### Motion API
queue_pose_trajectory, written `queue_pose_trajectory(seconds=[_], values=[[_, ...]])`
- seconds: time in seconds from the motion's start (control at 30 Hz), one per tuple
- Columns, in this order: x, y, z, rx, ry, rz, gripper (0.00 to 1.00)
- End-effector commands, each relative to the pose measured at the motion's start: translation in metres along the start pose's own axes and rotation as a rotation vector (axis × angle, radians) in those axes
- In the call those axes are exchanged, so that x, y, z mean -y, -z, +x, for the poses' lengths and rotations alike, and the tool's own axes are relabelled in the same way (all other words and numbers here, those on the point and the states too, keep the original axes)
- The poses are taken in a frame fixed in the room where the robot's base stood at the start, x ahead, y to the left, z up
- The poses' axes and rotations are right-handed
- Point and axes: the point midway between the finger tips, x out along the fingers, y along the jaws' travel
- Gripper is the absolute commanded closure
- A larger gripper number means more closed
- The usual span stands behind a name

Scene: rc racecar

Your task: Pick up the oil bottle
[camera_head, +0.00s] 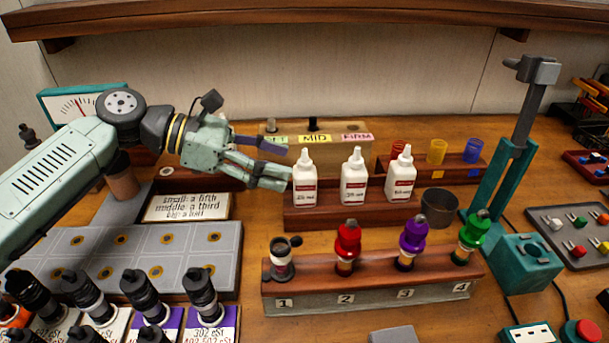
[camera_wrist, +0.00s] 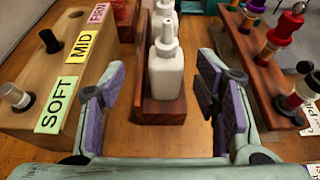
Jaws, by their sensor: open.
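Several white oil bottles with red labels stand upright in a row on a wooden rack (camera_head: 330,218) in the head view. The left bottle (camera_head: 304,180) is closest to my gripper (camera_head: 276,165); the middle bottle (camera_head: 354,177) and right bottle (camera_head: 401,175) stand beyond it. In the wrist view, the nearest bottle (camera_wrist: 166,72) stands between my open gripper's (camera_wrist: 163,95) purple-padded fingers, a little ahead of them, with clear gaps on both sides. The other bottles line up behind it, partly hidden. My gripper holds nothing.
A wooden block with SOFT, MID and FIRM labels (camera_wrist: 28,110) stands close on the left in the wrist view. A numbered wooden stand (camera_head: 375,285) holds coloured-topped pieces in front of the rack. A dark cup (camera_head: 439,206) stands right of the bottles.

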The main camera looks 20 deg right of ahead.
Motion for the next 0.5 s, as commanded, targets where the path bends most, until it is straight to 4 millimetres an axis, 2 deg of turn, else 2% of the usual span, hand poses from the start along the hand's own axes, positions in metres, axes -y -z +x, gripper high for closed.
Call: queue_pose_trajectory(seconds=[0.27, 0.5], values=[[0.004, 0.000, 0.023, -0.002, 0.002, -0.002, 0.43], [0.008, 0.005, 0.058, -0.001, 0.002, -0.001, 0.43]])
